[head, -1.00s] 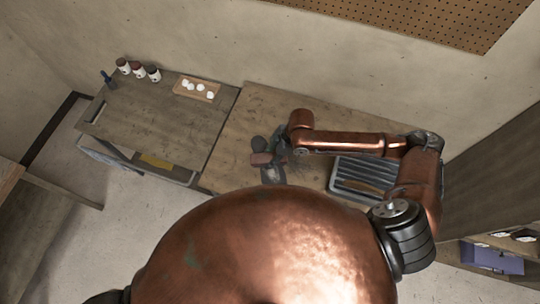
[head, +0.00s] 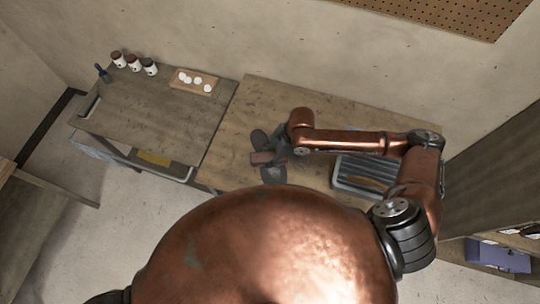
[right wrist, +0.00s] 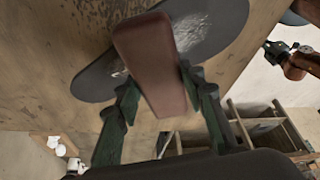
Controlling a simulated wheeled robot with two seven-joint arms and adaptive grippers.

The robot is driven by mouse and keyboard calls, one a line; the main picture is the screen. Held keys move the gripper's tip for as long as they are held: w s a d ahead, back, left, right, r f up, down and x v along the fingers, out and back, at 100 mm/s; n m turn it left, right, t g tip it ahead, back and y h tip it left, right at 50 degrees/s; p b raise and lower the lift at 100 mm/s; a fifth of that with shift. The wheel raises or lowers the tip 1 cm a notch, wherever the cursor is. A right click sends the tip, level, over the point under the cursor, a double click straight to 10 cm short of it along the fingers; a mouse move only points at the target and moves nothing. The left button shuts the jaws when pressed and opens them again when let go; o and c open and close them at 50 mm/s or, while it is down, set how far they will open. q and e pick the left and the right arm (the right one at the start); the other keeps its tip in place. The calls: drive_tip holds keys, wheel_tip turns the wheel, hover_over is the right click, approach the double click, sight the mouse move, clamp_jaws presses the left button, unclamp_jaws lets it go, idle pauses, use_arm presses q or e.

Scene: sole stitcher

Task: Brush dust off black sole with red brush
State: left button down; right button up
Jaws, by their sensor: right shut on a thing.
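The black sole (head: 258,138) lies on the right wooden table, partly covered by the brush and my right gripper. In the right wrist view, the black sole (right wrist: 212,22) has a pale dusty patch near its middle. The red brush (head: 262,158) lies across the sole's middle in the head view. In the right wrist view, the red brush (right wrist: 150,62) is between the green fingers of my right gripper (right wrist: 158,100), which is shut on it. Whether the bristles touch the sole is hidden. My left gripper (right wrist: 275,49) appears small beside a copper arm; its jaws are unclear.
A grey ribbed tray (head: 340,182) is right of the sole, under my right arm. On the left table (head: 150,110) stand several bottles (head: 134,62) and a wooden tray (head: 178,84) with white round things. A purple bin (head: 497,257) is at lower right.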

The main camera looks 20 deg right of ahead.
use_arm(q)
drive_tip(key=shift+s, duration=0.3)
use_arm(e)
drive_tip(key=shift+f, duration=0.25)
use_arm(q)
drive_tip(key=shift+f, duration=0.1)
use_arm(e)
drive_tip(key=shift+f, duration=0.5)
